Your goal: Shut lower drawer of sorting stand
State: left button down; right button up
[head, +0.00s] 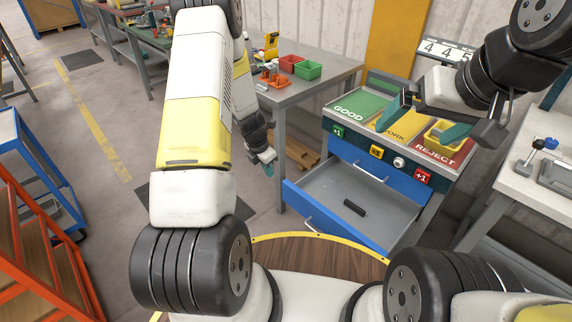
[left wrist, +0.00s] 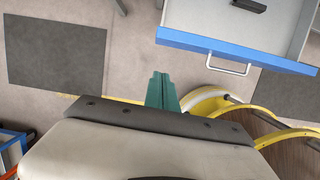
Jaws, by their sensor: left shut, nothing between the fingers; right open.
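The sorting stand (head: 345,144) is at the right of the head view, with GOOD, WORK and REJECT areas on top. Its lower drawer (head: 381,207) is pulled out, with a blue front and a dark block (head: 354,208) inside. The drawer's blue front and handle (left wrist: 229,69) also show in the left wrist view. My left gripper (head: 266,157) is shut and empty, left of the drawer and apart from it; its green fingers (left wrist: 161,92) point toward the floor beside the drawer front. My right gripper (head: 424,122) is open above the stand top, near a yellow tray (head: 446,133).
A grey table (head: 335,66) with red (head: 290,63) and green (head: 308,69) bins stands behind the drawer. A white table (head: 525,185) is at the right. An orange rack (head: 40,250) and blue cart (head: 38,160) are at the left.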

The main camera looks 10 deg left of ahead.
pick_arm(q)
jog(key=w+d+f, duration=0.1)
jog(key=w+f, duration=0.1)
jog(key=f, duration=0.3)
jog(key=w+d+f, duration=0.2)
jog(key=w+f, duration=0.1)
jog(key=f, duration=0.2)
jog(key=shift+d+f, duration=0.25)
jog(key=shift+f, duration=0.05)
